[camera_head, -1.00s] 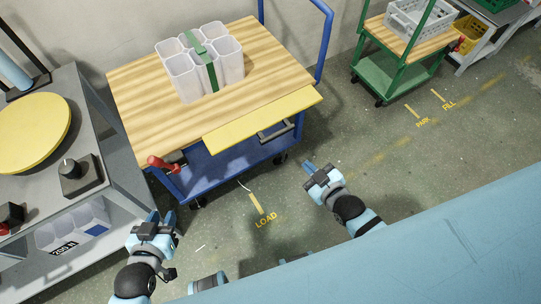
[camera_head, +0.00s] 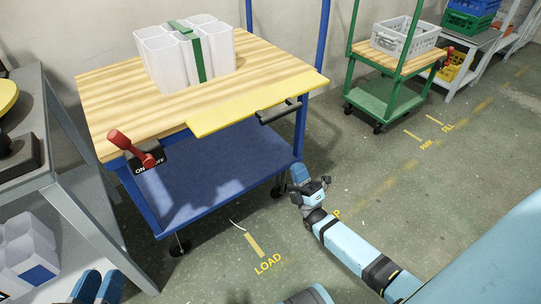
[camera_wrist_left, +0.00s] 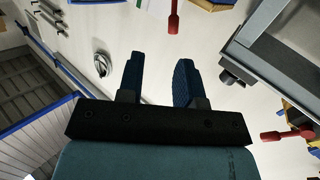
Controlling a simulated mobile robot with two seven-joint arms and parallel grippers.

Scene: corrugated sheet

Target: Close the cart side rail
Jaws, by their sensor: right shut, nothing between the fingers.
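The blue cart has a wooden top (camera_head: 110,100) and a blue lower shelf (camera_head: 215,175). A yellow panel (camera_head: 245,106), which looks like the side rail, lies flat along the front right edge of the top and sticks out from it. A black handle (camera_head: 280,112) sits under its right part. My right gripper (camera_head: 300,175) is shut and empty, below the handle near the cart's front right leg. My left gripper (camera_head: 98,287) is at the bottom left edge, away from the cart; in the left wrist view (camera_wrist_left: 158,75) its fingers are apart and empty.
A red lever (camera_head: 125,143) with an ON/OFF plate is on the cart's front left corner. White bins (camera_head: 185,60) with a green strap stand on top. A grey workbench (camera_head: 70,215) is at left, a green cart (camera_head: 385,100) at back right. Floor in front is clear.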

